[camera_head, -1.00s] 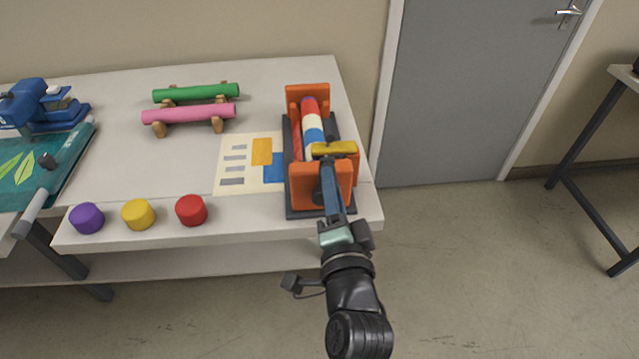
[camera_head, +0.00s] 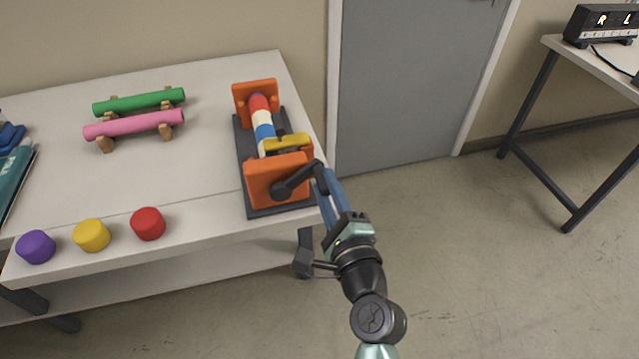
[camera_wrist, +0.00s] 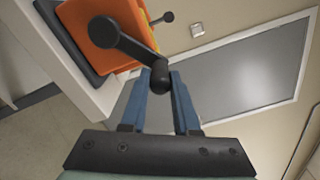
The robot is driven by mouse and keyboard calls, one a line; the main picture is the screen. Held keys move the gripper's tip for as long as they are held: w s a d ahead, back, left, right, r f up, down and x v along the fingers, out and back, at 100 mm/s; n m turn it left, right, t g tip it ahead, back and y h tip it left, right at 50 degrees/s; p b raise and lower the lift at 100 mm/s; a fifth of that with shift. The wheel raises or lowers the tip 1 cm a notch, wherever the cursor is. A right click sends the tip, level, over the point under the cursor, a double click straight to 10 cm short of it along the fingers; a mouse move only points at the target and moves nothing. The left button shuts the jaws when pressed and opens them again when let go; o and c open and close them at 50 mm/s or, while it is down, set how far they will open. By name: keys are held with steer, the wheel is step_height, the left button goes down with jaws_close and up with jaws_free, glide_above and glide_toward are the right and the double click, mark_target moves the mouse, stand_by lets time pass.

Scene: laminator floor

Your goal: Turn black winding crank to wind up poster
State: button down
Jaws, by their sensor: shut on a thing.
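The black winding crank (camera_head: 296,179) is on the front orange end block (camera_head: 262,184) of the winder. Its arm runs from the hub up and right to the handle. In the wrist view the crank (camera_wrist: 127,46) ends in a rounded black handle between my blue fingers. My gripper (camera_head: 321,178) is shut on this handle; it also shows in the wrist view (camera_wrist: 161,80). The roller (camera_head: 263,122) shows red, white and blue bands between the orange blocks. No flat poster sheet shows on the table beside it.
A yellow bar (camera_head: 287,143) lies across the winder's right side. Green (camera_head: 139,101) and pink (camera_head: 134,124) rolls rest on wooden stands. Purple (camera_head: 36,246), yellow (camera_head: 91,235) and red (camera_head: 148,223) caps line the table's front edge. Floor at right is clear.

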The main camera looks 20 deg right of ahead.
steer(key=shift+d+f+m, duration=0.35)
steer(key=shift+f+m, duration=0.1)
steer(key=shift+m, duration=0.25)
steer(key=c, duration=0.6)
jaws_free()
steer(key=shift+c, duration=0.2)
steer(key=shift+s, duration=0.1)
steer(key=s+b, duration=0.2)
steer(key=s, duration=1)
steer(key=shift+s, duration=0.4)
